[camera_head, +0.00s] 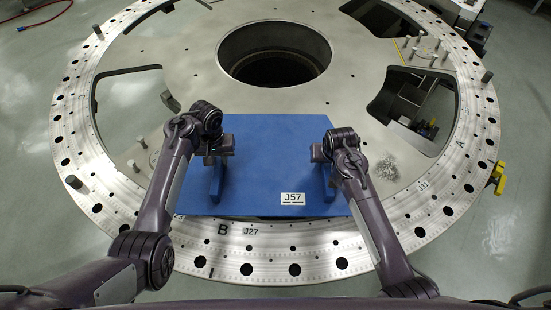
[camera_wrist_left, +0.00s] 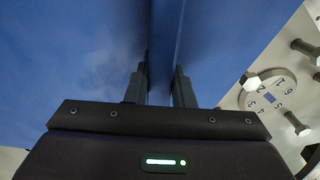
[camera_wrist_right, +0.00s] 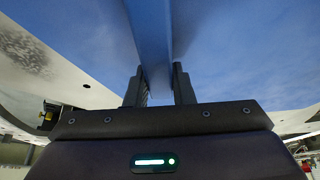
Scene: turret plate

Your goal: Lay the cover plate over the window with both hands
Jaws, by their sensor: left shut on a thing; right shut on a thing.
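The blue cover plate (camera_head: 265,160), labelled J57, is in front of me over the near part of the turret plate. It fills much of the left wrist view (camera_wrist_left: 70,60) and the right wrist view (camera_wrist_right: 225,50). My left gripper (camera_head: 217,160) is shut on the plate's left handle (camera_head: 216,182); its fingers (camera_wrist_left: 160,88) flank the blue bar. My right gripper (camera_head: 326,162) is shut on the right handle (camera_head: 328,184), with its fingers (camera_wrist_right: 160,88) on both sides. The window beneath is hidden by the plate. I cannot tell whether the plate touches the turret surface.
The turret plate (camera_head: 185,50) has a round central hole (camera_head: 275,55) and open windows at the left (camera_head: 130,105) and right (camera_head: 415,105). A drilled ring (camera_head: 300,255) surrounds it, with upright pins (camera_head: 74,181).

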